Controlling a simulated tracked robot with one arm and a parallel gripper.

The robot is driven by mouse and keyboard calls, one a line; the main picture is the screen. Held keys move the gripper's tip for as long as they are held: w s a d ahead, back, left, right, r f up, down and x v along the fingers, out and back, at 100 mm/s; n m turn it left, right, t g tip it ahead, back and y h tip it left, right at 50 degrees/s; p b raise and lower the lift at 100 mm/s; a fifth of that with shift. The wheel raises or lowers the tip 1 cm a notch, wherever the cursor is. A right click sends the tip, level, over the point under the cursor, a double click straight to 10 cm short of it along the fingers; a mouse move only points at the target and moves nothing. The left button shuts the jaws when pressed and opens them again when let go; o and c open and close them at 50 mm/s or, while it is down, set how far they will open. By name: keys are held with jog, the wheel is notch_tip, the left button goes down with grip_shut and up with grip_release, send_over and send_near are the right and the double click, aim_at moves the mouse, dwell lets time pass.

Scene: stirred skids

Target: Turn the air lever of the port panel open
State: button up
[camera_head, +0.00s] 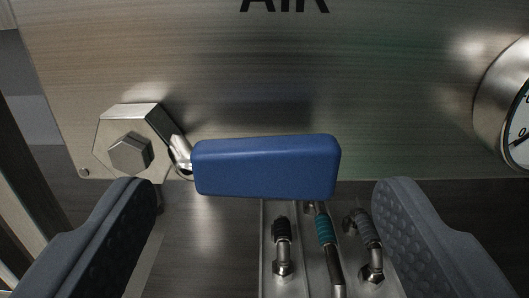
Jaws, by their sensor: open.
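The air lever has a blue handle (265,168) that lies nearly level and points right from its metal hex pivot (130,153). The pivot sits on the brushed metal port panel (350,90), below the letters "AIR" (284,5), which are cut off at the top. My gripper (263,205) is open, with one grey padded finger at the lower left and the other at the lower right. The blue handle shows between the fingers, a little above their tips in the picture. No contact is visible.
A round gauge (515,125) sticks out of the panel at the right edge, partly cut off. Below the panel are several short metal pipe fittings (325,240) with dark and teal bands. The panel's lower edge runs behind the handle.

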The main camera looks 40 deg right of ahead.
jog(key=shift+w+d, duration=0.35)
jog(key=shift+w, duration=0.05)
jog(key=c, duration=1.3)
jog(key=shift+d, duration=0.15)
